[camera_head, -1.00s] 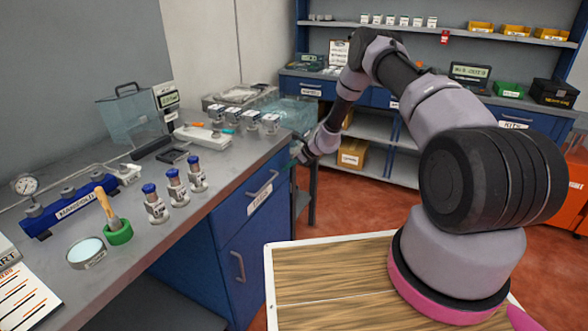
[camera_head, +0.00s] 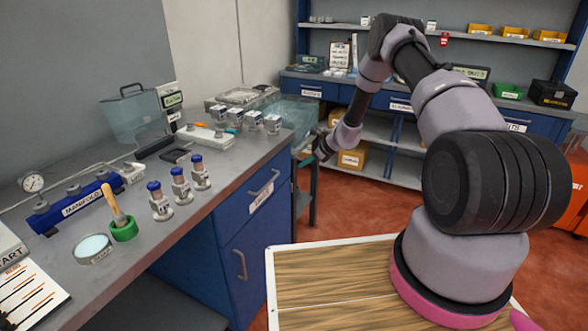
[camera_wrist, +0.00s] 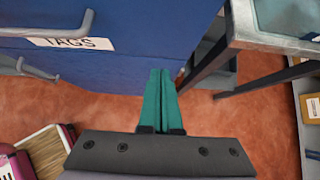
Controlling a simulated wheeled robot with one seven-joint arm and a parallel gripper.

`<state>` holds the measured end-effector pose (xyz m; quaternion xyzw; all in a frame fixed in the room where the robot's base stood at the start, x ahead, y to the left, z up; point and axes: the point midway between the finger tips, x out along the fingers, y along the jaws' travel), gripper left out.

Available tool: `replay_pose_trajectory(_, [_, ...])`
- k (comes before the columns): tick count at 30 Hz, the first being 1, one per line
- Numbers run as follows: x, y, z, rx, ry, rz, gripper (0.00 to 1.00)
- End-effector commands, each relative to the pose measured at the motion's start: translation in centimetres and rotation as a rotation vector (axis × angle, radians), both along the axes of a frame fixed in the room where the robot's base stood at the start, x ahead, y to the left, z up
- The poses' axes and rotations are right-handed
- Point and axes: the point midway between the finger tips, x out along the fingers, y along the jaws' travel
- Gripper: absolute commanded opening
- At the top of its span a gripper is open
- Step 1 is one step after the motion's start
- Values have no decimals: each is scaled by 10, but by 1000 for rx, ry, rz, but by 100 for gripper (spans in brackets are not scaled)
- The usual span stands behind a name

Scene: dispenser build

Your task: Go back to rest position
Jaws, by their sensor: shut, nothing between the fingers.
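My gripper (camera_wrist: 159,100) shows in the wrist view with its two teal fingers together, shut and empty. It points down over the red floor, in front of the blue drawer cabinet (camera_wrist: 110,50) with the TAGS label. In the head view my gripper is small and partly unclear, at the end of my arm just right of the workbench (camera_head: 225,165). My arm is bent up and out over the floor, apart from the bench objects.
Near the bench edge stand several blue-capped vials (camera_head: 180,186), a manifold (camera_head: 75,200), a green holder (camera_head: 123,229) and a round dish (camera_head: 93,249). A table leg (camera_wrist: 205,55) is close to the fingers. Shelves (camera_head: 400,150) stand behind. The red floor (camera_head: 345,210) is open.

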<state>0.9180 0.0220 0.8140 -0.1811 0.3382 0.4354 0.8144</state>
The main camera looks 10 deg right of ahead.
Motion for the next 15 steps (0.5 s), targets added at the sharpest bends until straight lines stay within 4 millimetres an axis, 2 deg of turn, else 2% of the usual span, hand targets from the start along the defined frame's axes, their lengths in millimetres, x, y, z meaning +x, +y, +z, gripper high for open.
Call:
replay_pose_trajectory(1, [-5,-9,9,-1,1,-3,0])
replay_pose_trajectory(6, [-17,-26,28,-2,1,-1,0])
replay_pose_trajectory(11, [-22,-33,39,-3,-1,2,0])
replay_pose_trajectory(14, [-22,-33,58,-16,-24,30,0])
replay_pose_trajectory(15, [-22,-32,72,-26,-42,52,0])
